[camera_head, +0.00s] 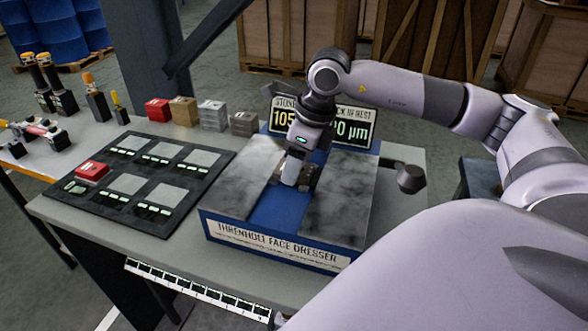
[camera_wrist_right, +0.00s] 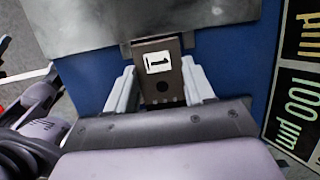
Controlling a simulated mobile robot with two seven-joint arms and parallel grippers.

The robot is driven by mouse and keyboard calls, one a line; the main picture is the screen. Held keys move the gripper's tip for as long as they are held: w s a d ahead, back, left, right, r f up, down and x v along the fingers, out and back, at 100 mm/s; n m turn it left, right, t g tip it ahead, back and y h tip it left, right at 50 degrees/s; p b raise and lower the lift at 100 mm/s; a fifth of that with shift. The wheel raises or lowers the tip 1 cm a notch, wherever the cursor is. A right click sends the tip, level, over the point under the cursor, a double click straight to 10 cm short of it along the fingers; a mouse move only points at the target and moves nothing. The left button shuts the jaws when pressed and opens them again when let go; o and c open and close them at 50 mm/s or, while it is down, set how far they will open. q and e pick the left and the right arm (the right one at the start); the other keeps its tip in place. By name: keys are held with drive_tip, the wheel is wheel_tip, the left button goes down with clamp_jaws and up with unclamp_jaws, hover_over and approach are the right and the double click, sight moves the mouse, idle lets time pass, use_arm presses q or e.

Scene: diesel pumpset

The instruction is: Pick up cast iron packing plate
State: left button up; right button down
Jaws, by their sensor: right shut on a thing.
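My right gripper (camera_head: 297,173) is over the blue centre strip of the face dresser, between its two grey stone slabs. In the right wrist view its pale fingers (camera_wrist_right: 159,88) are shut on the sides of a brown-grey block, which looks like the cast iron packing plate (camera_wrist_right: 170,44). The plate has a white label with a dark mark and a dark round hole below. In the head view the plate (camera_head: 311,178) shows only partly beside the fingers. Whether it touches the dresser is hard to tell.
The face dresser (camera_head: 275,248) stands on the grey bench with a display behind it. A dark slotted board (camera_head: 138,177) lies left, with a red block (camera_head: 92,172) on it. Red, tan, silver and brown blocks (camera_head: 243,123) line the back. Handled tools stand far left.

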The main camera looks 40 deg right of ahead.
wheel_tip(320, 180, up, 20)
drive_tip(key=p, duration=0.2)
idle(0.6)
drive_tip(key=shift+r, duration=0.1)
drive_tip(key=shift+w, duration=0.1)
